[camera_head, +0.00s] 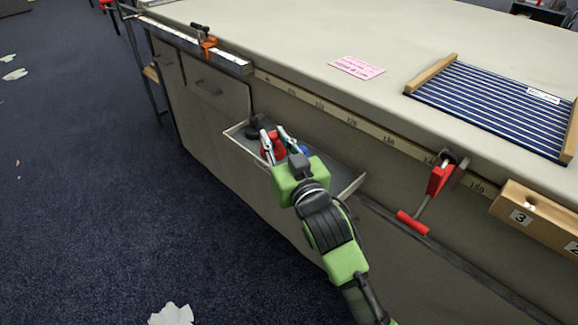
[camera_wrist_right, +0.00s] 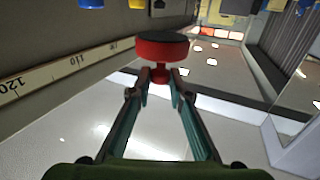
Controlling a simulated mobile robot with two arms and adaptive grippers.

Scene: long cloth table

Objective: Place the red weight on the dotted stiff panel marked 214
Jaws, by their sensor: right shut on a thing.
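The red weight (camera_wrist_right: 162,50) is a round disc with a dark face and a narrow red stem, seen in the wrist view. My right gripper (camera_wrist_right: 161,76) is shut on its stem. In the head view my right gripper (camera_head: 272,142) is over the open drawer (camera_head: 336,178), with the red weight (camera_head: 267,150) partly hidden between its fingers. I see no dotted panel marked 214. A blue striped panel (camera_head: 490,105) with wooden end bars lies on the table at right; its label is too small to read. My left gripper is not in view.
A dark weight (camera_head: 254,127) and a blue one (camera_head: 303,149) are in the drawer. A pink note (camera_head: 357,67) lies on the table (camera_head: 300,35). A red clamp (camera_head: 436,185) and a numbered wooden block (camera_head: 535,218) are at the front edge. The table middle is clear.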

